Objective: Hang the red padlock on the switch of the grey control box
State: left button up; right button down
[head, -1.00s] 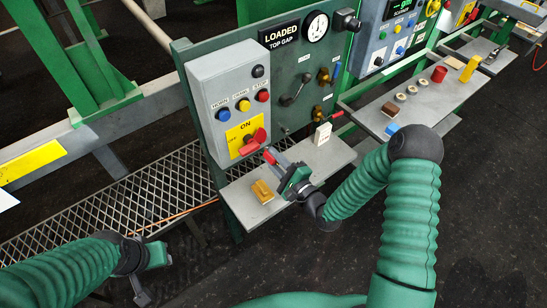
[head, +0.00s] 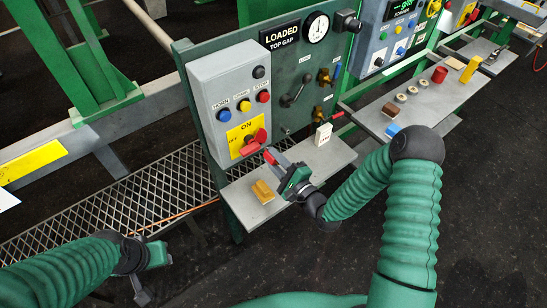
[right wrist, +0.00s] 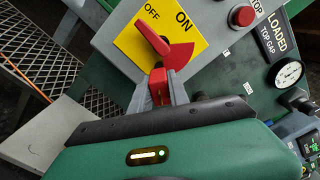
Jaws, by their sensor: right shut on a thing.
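The grey control box (head: 228,75) stands on a green panel, with buttons above a yellow ON/OFF plate (head: 240,137). The red switch (head: 259,135) sits on that plate; its handle (right wrist: 150,37) points toward OFF in the right wrist view. My right gripper (head: 275,162) is shut on the red padlock (right wrist: 157,82), just in front of and below the switch.
A grey shelf (head: 240,206) under the box holds a yellow block (head: 262,191) and a white tag-like item (head: 323,134). A second shelf (head: 370,120) to the right holds several small items. A mesh walkway (head: 130,200) lies at the left.

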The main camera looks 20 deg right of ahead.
aim_at(267, 152)
jog(key=shift+x, duration=1.6)
jog(key=c, duration=0.8)
grip_release()
jog(key=shift+o, duration=0.2)
jog(key=v, duration=0.7)
dwell(0.6)
